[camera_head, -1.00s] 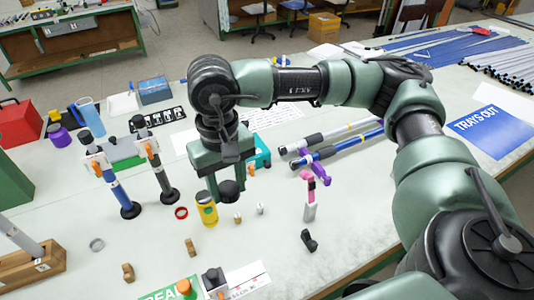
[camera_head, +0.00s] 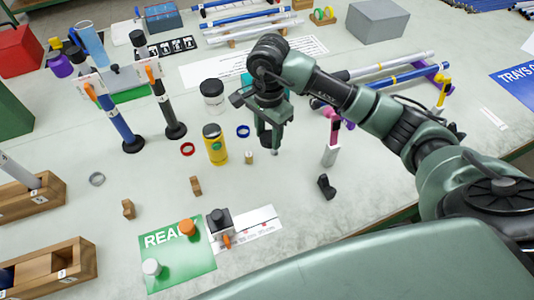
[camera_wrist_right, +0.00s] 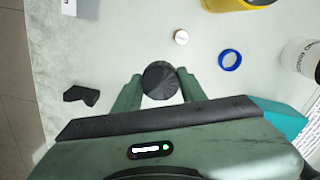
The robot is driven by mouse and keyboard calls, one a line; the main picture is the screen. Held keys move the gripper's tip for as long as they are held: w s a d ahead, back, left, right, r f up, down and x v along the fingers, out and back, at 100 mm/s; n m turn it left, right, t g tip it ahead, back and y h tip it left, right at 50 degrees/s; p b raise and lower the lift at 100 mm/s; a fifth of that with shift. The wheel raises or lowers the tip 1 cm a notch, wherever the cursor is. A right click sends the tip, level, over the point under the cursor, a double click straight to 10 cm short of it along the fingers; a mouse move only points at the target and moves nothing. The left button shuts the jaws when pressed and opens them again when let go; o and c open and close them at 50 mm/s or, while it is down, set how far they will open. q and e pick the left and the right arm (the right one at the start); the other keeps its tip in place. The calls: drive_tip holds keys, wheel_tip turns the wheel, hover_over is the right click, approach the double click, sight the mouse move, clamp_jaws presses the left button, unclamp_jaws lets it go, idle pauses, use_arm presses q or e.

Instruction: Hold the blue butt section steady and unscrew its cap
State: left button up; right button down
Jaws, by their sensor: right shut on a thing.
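A blue tube section (camera_head: 119,122) stands upright in a round black base at the left, with an orange clamp part and a dark top. Another blue section with dark parts (camera_head: 400,79) lies in purple rests at the right; I cannot tell which one is the task's butt section. My right gripper (camera_head: 271,138) is over the middle of the table, apart from both. In the right wrist view, it (camera_wrist_right: 160,82) is shut on a round black cap-like piece (camera_wrist_right: 160,77), seen from its flat end. My left gripper is not in view.
A yellow can (camera_head: 215,150), a blue ring (camera_head: 243,131) and a small cork-like piece (camera_head: 248,157) lie left of my right gripper. A pink-and-white tool (camera_head: 332,145) stands to its right.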

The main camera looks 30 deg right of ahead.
hover_over(268, 163)
wheel_tip(268, 163, down, 6)
drive_tip(key=shift+p, duration=0.4)
wheel_tip(268, 163, down, 3)
drive_tip(key=shift+f+p, duration=0.2)
drive_tip(key=shift+p, duration=0.1)
drive_tip(key=shift+f, duration=0.3)
drive_tip(key=shift+f+b, duration=0.2)
drive_tip(key=shift+b, duration=0.1)
drive_tip(key=c, duration=0.8)
unclamp_jaws()
drive_tip(key=shift+r, duration=0.1)
